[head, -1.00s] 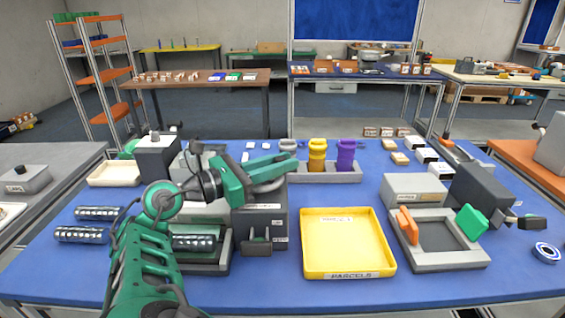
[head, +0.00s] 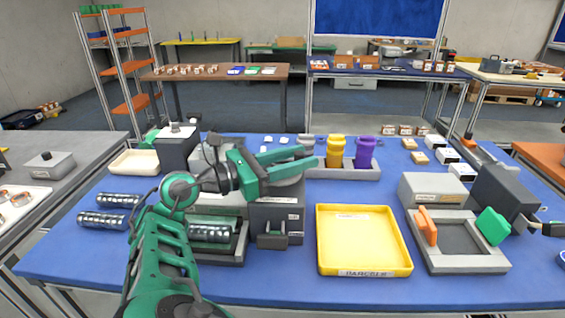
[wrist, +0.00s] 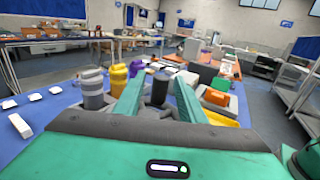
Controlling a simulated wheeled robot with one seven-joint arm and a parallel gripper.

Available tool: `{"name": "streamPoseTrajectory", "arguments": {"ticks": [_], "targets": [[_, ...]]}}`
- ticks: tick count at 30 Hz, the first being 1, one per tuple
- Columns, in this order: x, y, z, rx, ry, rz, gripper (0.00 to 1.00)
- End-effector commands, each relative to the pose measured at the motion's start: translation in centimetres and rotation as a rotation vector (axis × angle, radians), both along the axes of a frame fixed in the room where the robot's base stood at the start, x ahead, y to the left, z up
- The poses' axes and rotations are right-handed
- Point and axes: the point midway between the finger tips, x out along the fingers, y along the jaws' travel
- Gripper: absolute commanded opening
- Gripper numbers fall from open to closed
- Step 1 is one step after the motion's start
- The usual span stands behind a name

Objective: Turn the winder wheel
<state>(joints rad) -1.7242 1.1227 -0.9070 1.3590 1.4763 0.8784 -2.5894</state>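My green gripper (head: 309,155) is open, with its fingers apart and pointing right, over a dark grey box-shaped machine (head: 277,220). A rounded light grey part (head: 288,181) shows on top of this machine, just below the fingers. It may be the winder wheel, but the arm and fingers hide much of it and I cannot tell for sure. In the wrist view, a dark upright piece with a round top (wrist: 161,88) shows between my finger tips. I cannot tell whether the fingers touch it.
A yellow parcels tray (head: 366,271) lies right of the machine. Yellow (head: 336,152) and purple (head: 365,153) containers stand in a grey rack behind it. A grey framed station with orange (head: 427,226) and green (head: 493,226) paddles is at the right. Silver ribbed cylinders lie at the left.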

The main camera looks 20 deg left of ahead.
Motion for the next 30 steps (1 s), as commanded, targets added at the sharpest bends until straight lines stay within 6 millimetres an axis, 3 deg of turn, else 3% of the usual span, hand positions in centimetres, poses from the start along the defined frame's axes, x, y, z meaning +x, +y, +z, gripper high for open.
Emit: {"name": "streamPoseTrajectory", "arguments": {"ticks": [17, 30], "targets": [[-5.4, 5.9, -0.1, -0.002, -0.004, 0.006, 0.37], [-7.0, 7.5, -0.2, 0.000, 0.001, 0.002, 0.37]]}}
